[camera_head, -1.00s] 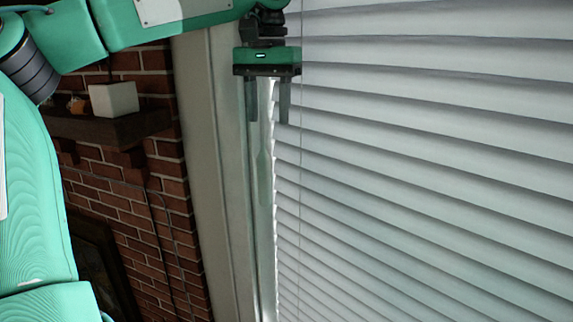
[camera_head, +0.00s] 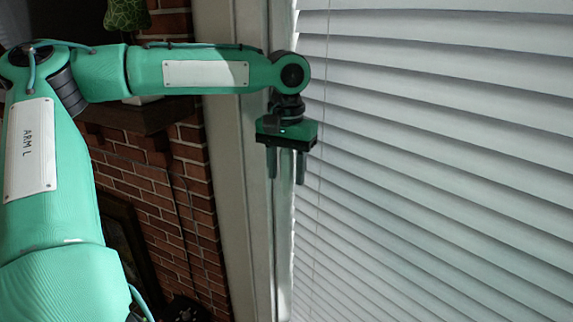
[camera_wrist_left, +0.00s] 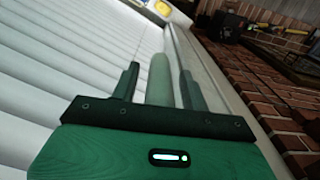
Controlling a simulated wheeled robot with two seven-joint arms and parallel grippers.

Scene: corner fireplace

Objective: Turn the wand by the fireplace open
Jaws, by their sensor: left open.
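The wand (camera_head: 285,168) is a slim, pale grey-green rod hanging upright at the left edge of the white window blinds (camera_head: 430,170), near the brick fireplace. My left gripper (camera_head: 287,180) is open, its fingers pointing down, one on each side of the wand in the head view. The left wrist view shows the wand (camera_wrist_left: 158,82) between the two spread fingers of the left gripper (camera_wrist_left: 160,69), with a gap on both sides. I cannot tell how far the wand reaches between them in depth. Its top is hidden behind the gripper. My right gripper is not in view.
A pale window frame (camera_head: 235,200) runs close to the left of the gripper. Beyond it are the brick wall (camera_head: 195,215) and a dark mantel (camera_head: 140,116). A thin cord (camera_head: 322,150) hangs before the blinds, right of the gripper.

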